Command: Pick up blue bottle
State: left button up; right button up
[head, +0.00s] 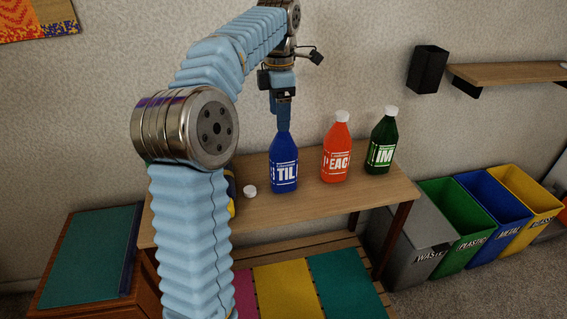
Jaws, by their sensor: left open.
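The blue bottle (284,168) stands upright on a wooden table (310,212), with white lettering on its label. My left gripper (284,122) points down directly over it, and its fingers cover the bottle's top. The gripper is open; whether the fingers are around the neck or just above it I cannot tell. The bottle's mouth is hidden. My right gripper is not in view.
An orange bottle (336,154) and a green bottle (381,146), both white-capped, stand to the right. A loose white cap (250,191) lies left of the blue bottle. A dark blue and yellow object (232,193) is mostly behind my arm. Several bins, including a grey one (415,259), stand right.

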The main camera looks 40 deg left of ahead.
pick_arm(q)
send_over(283, 156)
jog(key=w+a, duration=0.1)
jog(key=w, duration=0.1)
jog(key=f, duration=0.6)
jog(key=shift+a+b, duration=0.2)
jog(key=shift+b, duration=0.2)
jog(key=shift+c, duration=0.3)
jog(key=c, duration=0.8)
jog(key=shift+r, duration=0.1)
